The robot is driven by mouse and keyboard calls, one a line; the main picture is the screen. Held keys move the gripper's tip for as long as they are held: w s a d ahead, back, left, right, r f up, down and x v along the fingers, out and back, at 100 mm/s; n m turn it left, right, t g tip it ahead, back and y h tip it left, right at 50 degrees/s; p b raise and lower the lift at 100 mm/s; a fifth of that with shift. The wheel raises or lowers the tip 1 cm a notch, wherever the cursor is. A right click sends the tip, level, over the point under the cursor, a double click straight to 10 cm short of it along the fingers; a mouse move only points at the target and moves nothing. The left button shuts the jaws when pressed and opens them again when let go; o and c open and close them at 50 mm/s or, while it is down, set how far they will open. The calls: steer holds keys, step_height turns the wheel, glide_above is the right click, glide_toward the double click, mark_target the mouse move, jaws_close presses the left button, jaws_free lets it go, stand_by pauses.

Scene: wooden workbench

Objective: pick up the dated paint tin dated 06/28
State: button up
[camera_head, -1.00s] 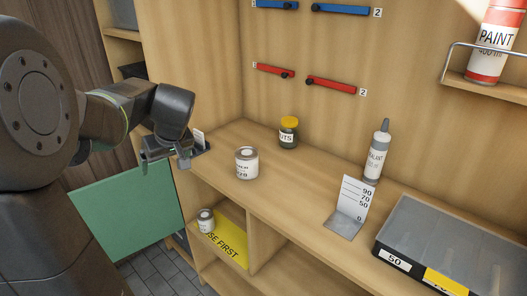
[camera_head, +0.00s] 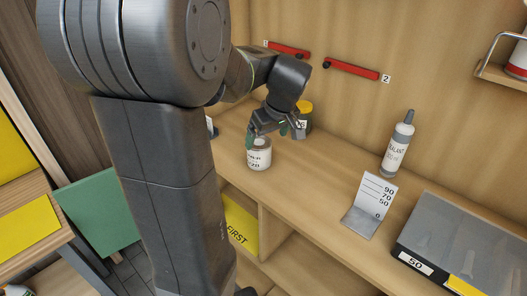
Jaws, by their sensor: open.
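A small paint tin (camera_head: 259,154) with a white label and grey lid stands upright on the bench top. Its label shows a date, but the print is too small to read surely. My gripper (camera_head: 268,134) is open just above and behind the tin's top, its fingers pointing down. I cannot tell whether a finger touches the rim. The second small tin, seen earlier on the lower shelf, is out of sight behind my arm.
A yellow-lidded jar (camera_head: 304,119) stands close behind my gripper, partly hidden. To the right are a sealant bottle (camera_head: 397,145), a scale plate (camera_head: 371,205) and a clear-lidded case (camera_head: 468,240).

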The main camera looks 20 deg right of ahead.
mark_target(264, 144)
steer(key=x, duration=0.3)
steer(key=shift+w+f, duration=0.15)
steer(key=shift+f, duration=0.15)
steer(key=shift+a+p+x, duration=0.15)
steer(key=shift+p+x, duration=0.15)
steer(key=shift+x, duration=1.05)
steer(key=shift+a+p+x, duration=0.15)
steer(key=shift+p+x, duration=0.1)
steer(key=shift+x, duration=1.15)
steer(key=shift+r, duration=0.1)
steer(key=c, duration=1.3)
